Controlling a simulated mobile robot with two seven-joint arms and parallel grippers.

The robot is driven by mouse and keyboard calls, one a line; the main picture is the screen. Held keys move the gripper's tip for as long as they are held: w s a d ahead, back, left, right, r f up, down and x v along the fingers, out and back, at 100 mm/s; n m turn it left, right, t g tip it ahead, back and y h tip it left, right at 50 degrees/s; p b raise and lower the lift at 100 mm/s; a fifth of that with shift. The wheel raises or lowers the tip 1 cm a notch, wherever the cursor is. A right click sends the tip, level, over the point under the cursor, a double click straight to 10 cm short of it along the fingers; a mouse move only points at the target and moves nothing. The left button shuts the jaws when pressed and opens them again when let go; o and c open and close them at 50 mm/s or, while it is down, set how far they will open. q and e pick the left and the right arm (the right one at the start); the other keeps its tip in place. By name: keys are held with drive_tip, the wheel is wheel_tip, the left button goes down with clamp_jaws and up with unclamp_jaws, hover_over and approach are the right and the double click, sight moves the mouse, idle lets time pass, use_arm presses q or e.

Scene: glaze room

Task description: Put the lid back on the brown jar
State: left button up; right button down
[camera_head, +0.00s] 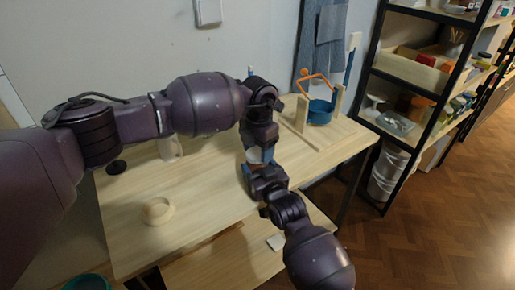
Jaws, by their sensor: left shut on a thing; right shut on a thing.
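My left gripper (259,146) reaches in from the left and points down over the table, shut on what looks like the lid, mostly hidden by the fingers. My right gripper (256,168) comes up from the lower right and is shut just below it, on what looks like the brown jar (257,168), of which only a small brownish patch shows. A pale and a blue patch show between the two grippers. I cannot tell whether lid and jar touch.
On the pale wooden table (215,205) lie a pale ring-like dish (158,210) and a small black disc (116,167). A whitish cylinder (168,148) stands behind my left arm. A wooden stand with a blue pot (320,112) is at the back right. Black shelves (385,75) stand beyond.

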use_arm(q)
drive_tip(key=m, duration=0.5)
drive_tip(key=shift+s+d+m, duration=0.1)
drive_tip(key=shift+s+m, duration=0.05)
drive_tip(key=shift+m, duration=0.25)
drive_tip(key=m, duration=0.5)
drive_tip(key=shift+s+m, duration=0.15)
drive_tip(key=shift+m, duration=0.15)
drive_tip(key=m, duration=0.4)
drive_tip(key=shift+s, duration=0.1)
drive_tip(key=m, duration=0.6)
drive_tip(key=shift+s+a, duration=0.1)
drive_tip(key=shift+a, duration=0.1)
drive_tip(key=m, duration=0.4)
drive_tip(key=shift+a, duration=0.1)
drive_tip(key=m, duration=0.4)
drive_tip(key=shift+a, duration=0.1)
drive_tip(key=m, duration=0.4)
drive_tip(key=shift+a, duration=0.1)
drive_tip(key=m, duration=0.3)
